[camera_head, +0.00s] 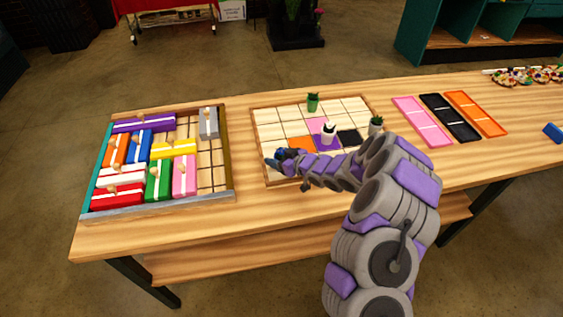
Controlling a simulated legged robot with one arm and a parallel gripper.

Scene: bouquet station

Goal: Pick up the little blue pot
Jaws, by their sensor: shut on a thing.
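My gripper (278,158) is at the front left corner of the light wooden grid board (262,128), low over its cells. It is shut on a small blue thing (271,163), which appears to be the little blue pot. Most of that thing is hidden by the fingers, and I cannot tell whether it touches the board.
A green pot (313,105), a white pot (329,134) and a plant pot (376,126) stand on or beside the board. A tray of coloured blocks (231,150) is at left. Pink (422,122), black (449,117) and orange (475,113) panels lie right.

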